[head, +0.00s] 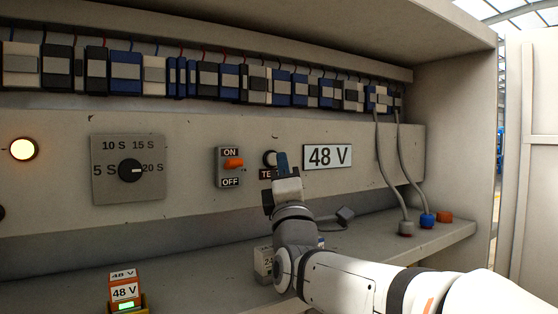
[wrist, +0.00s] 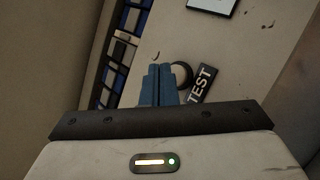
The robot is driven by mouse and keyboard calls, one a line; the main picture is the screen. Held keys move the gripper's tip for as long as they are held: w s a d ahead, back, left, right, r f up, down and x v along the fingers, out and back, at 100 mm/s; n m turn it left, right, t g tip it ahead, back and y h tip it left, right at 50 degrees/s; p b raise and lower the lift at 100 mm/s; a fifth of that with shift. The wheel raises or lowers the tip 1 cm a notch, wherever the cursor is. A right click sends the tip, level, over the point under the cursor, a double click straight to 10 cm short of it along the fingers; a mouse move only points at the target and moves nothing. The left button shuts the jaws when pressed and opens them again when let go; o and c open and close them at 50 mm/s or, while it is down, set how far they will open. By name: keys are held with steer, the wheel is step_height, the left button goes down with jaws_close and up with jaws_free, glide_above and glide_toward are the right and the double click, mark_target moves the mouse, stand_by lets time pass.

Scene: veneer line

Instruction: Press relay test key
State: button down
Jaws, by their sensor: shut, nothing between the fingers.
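In the wrist view the blue fingers (wrist: 158,72) are together and overlap the edge of the round button (wrist: 183,74), next to the TEST label (wrist: 202,85). I cannot tell whether the fingertips touch the button.
An ON/OFF switch (head: 232,163) and a timer dial (head: 130,170) are left of the button; a 48 V sign (head: 328,156) is right. A row of relays (head: 210,75) runs above. A lamp (head: 23,149) glows. Grey cables (head: 388,160) hang at the right; a 48 V block (head: 125,291) stands front left.

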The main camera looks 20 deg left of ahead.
stand_by(0.7)
steer(key=shift+w+a+b, duration=0.3)
steer(key=shift+a+b, duration=0.05)
steer(key=shift+w+a, duration=0.25)
steer(key=shift+a, duration=0.05)
stand_by(0.6)
steer(key=shift+s+d+b, duration=0.1)
steer(key=shift+d+b, duration=0.05)
steer(key=shift+b, duration=0.2)
steer(key=shift+s+d+b, duration=0.45)
steer(key=shift+d+b, duration=0.05)
steer(key=shift+b, duration=0.05)
